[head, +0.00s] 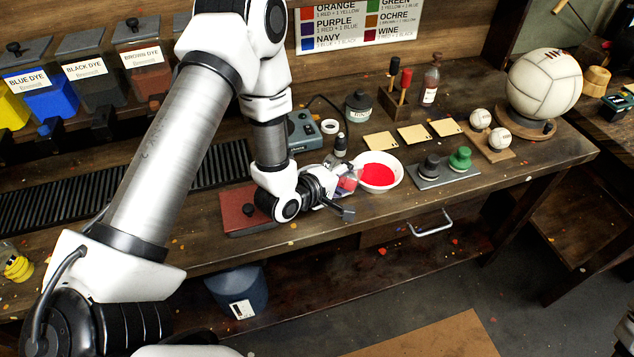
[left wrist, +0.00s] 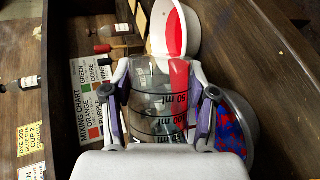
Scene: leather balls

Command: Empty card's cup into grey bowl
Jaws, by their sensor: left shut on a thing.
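My left gripper (head: 346,208) is shut on a clear measuring cup (left wrist: 158,108) with black ml marks. The cup is tilted over the bench. Red shows through its wall in the left wrist view; I cannot tell whether that is inside it or behind it. A grey bowl (left wrist: 251,122) with patchy red and blue contents is beside the cup in that view. In the head view the gripper and cup mostly hide that spot. A white bowl (head: 400,181) of red dye stands right of the gripper. A job card (left wrist: 31,139) shows partly; its small text is hard to read. My right gripper is out of view.
A dark red board (head: 240,216) lies left of the gripper. Grey and green weights stand on a tray (head: 447,178) to the right. A scale (head: 303,132), a jar (head: 359,106) and pale cards (head: 412,135) are behind. The front bench edge right of the gripper is clear.

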